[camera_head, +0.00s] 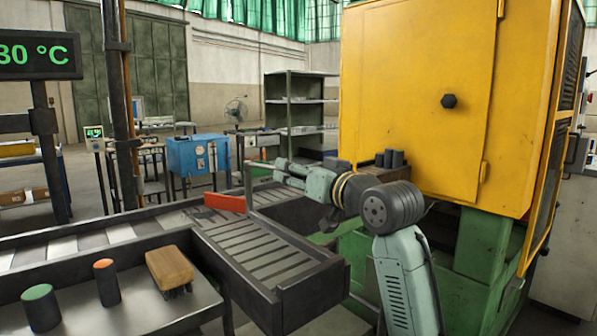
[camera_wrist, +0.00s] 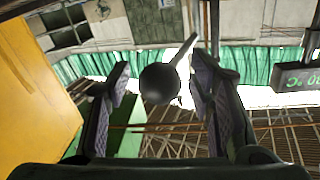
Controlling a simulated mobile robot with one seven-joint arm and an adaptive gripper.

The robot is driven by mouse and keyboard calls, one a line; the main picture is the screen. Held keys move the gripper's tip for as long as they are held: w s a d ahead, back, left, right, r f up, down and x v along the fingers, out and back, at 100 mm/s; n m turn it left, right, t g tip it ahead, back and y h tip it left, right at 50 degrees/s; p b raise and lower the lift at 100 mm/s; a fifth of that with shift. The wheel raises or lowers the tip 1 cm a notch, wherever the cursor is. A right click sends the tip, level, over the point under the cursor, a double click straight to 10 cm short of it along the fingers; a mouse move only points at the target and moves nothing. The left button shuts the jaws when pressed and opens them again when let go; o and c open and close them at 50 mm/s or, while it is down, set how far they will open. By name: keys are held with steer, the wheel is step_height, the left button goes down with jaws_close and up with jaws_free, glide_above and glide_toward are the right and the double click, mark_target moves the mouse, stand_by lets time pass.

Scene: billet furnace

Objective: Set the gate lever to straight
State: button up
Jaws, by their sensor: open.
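The gate's orange-red plate (camera_head: 225,203) stands at the junction of the roller conveyor and the slatted side chute. A grey upright post (camera_head: 248,187) rises beside it, close to my gripper (camera_head: 268,168). In the wrist view, a dark round knob (camera_wrist: 160,83) with a thin rod (camera_wrist: 185,50) behind it shows between the fingers of my gripper (camera_wrist: 161,90); it looks like the end of the gate lever. The fingers are open, with gaps on both sides of the knob. I cannot tell how deep the knob sits between them.
The slatted chute (camera_head: 262,250) runs toward the front. A side table (camera_head: 135,312) holds a green-topped cylinder (camera_head: 41,308), an orange-topped cylinder (camera_head: 107,283) and a brown brush (camera_head: 170,269). The yellow furnace cabinet (camera_head: 425,90) stands close on the right, with dark cylinders (camera_head: 390,158) beside it.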

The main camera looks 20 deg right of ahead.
jaws_close()
stand_by(0.5)
